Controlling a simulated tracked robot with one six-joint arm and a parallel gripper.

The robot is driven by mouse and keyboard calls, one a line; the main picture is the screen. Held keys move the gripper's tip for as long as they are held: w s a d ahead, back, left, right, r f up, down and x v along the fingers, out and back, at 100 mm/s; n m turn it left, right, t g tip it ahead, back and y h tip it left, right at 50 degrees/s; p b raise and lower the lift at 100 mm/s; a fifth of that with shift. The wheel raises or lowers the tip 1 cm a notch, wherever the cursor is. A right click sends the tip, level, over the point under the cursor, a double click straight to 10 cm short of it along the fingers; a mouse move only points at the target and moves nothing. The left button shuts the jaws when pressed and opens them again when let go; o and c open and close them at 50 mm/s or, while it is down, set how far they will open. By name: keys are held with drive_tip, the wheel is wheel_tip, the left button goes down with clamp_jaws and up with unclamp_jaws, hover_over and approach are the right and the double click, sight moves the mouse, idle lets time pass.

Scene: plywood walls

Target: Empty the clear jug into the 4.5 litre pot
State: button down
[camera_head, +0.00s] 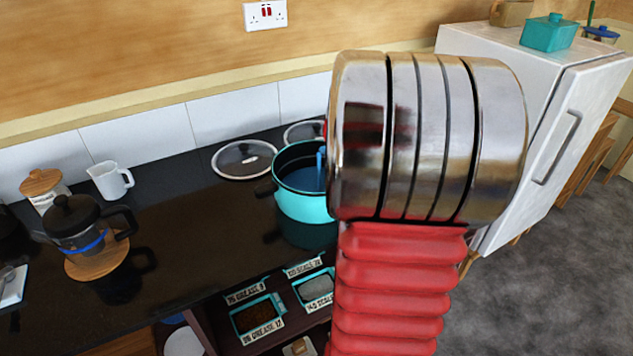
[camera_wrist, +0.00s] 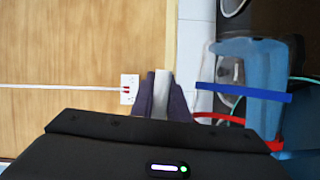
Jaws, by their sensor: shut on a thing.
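The clear jug (camera_wrist: 245,68) is a bluish see-through vessel with a blue strip and red trim, right of my gripper in the wrist view. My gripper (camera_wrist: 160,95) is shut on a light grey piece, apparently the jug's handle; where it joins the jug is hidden. The turquoise pot (camera_head: 301,204) stands on the black worktop in the head view, its right part behind my arm. A blue piece and a bit of red show at the pot's right edge beside my arm, seemingly parts of the jug. My gripper is hidden in the head view. I cannot tell the jug's tilt or contents.
Two glass lids (camera_head: 244,159) lie behind the pot. A white jug (camera_head: 110,181), a canister (camera_head: 44,190) and a cafetiere (camera_head: 80,225) stand at the left. An open drawer (camera_head: 277,340) with labelled trays is in front. A white fridge (camera_head: 560,110) is at the right.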

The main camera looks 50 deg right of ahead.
drive_tip(key=shift+w+a+r+n+p, duration=0.3)
drive_tip(key=shift+a+r+n, duration=0.15)
drive_tip(key=shift+a, duration=0.2)
drive_tip(key=d, duration=0.1)
drive_tip(key=s+d+f+m, duration=0.1)
drive_tip(key=d+m, duration=0.1)
drive_tip(key=d, duration=0.1)
drive_tip(key=shift+s+f+y, duration=0.2)
drive_tip(key=shift+s+y, duration=0.1)
drive_tip(key=shift+s+d+m, duration=0.2)
drive_tip(key=shift+d+m, duration=0.35)
drive_tip(key=shift+d, duration=0.15)
drive_tip(key=shift+d+y, duration=0.1)
drive_tip(key=shift+y, duration=0.2)
drive_tip(key=shift+s+d+r+m+g+y+b, duration=0.2)
drive_tip(key=shift+d+m+y+b, duration=0.1)
drive_tip(key=shift+d+m+b, duration=0.3)
drive_tip(key=shift+s+d+r+m+g+y+b, duration=0.1)
drive_tip(key=shift+s+d+m+g+y+b, duration=0.15)
drive_tip(key=shift+d+m+b, duration=0.3)
drive_tip(key=shift+d+m, duration=0.1)
drive_tip(key=shift+m, duration=0.15)
drive_tip(key=shift+d+f, duration=0.1)
drive_tip(key=shift+d, duration=0.05)
